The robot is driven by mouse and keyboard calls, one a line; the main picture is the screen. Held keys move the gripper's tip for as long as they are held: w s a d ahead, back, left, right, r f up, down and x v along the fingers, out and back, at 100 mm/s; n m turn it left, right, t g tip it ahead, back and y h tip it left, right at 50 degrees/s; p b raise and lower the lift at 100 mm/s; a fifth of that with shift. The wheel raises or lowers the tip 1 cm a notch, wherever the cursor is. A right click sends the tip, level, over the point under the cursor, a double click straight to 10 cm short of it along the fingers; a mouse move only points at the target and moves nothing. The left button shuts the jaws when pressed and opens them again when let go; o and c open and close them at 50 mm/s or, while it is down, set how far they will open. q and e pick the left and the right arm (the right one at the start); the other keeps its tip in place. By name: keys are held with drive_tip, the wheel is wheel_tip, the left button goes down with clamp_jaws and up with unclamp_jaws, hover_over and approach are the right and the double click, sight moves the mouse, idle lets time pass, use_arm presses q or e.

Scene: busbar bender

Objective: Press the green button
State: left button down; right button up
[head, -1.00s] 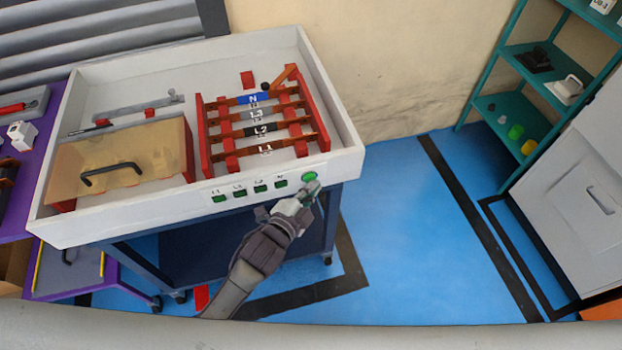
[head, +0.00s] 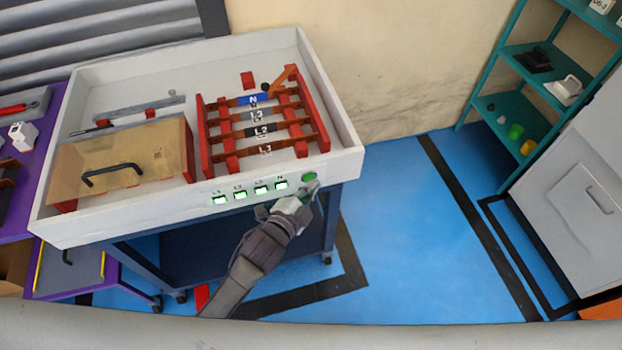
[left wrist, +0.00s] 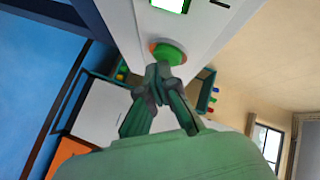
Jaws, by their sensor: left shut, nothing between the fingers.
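The round green button (head: 309,177) sits at the right end of the white front panel of the busbar station. It also shows in the left wrist view (left wrist: 168,54), just beyond my fingertips. My left gripper (head: 312,187) is shut and empty, with its tips at the lower edge of the button. In the left wrist view the closed fingers (left wrist: 160,72) overlap the button's lower part; I cannot tell whether they touch it. The small indicators L1 (head: 220,200), L2 (head: 241,195), L3 (head: 261,190) and N (head: 281,185) are lit bright. My right gripper is not in view.
The white tray (head: 345,140) above the panel holds a red rack with copper bars (head: 265,149) and a wooden cover with a black handle (head: 112,168). Teal shelves (head: 533,121) and a grey cabinet stand at right. Blue floor between is clear.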

use_arm(q)
drive_tip(key=shift+s, duration=0.2)
drive_tip(key=s+d+p, duration=0.1)
drive_tip(key=s+d, duration=0.1)
drive_tip(key=s, duration=0.3)
drive_tip(key=shift+s, duration=0.35)
idle(0.8)
